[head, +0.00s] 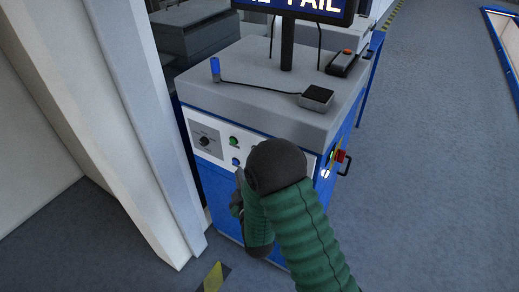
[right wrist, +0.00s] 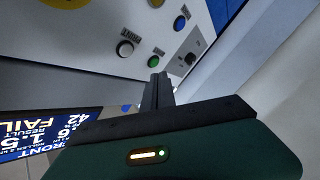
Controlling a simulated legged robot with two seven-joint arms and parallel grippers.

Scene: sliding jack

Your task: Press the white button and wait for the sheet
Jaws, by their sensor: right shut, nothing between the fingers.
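The white button (right wrist: 125,48), under a PRINT label, is on the machine's white front panel in the right wrist view. In the head view my right arm covers that part of the panel. My right gripper (right wrist: 157,82) is shut and empty, its fingertips close to the panel, beside a green button (right wrist: 154,61) and the white button. Whether the tips touch the panel I cannot tell. In the head view the gripper is low in front of the panel, mostly behind my forearm. No sheet is in view. My left gripper is out of view.
The blue-and-grey machine (head: 255,85) carries a screen (head: 300,8) reading FAIL. A blue button (head: 235,162) and a knob (head: 205,142) sit on its panel, and a red-and-yellow switch (head: 340,155) at its right corner. A pale pillar (head: 150,130) stands close on the left; floor is clear at right.

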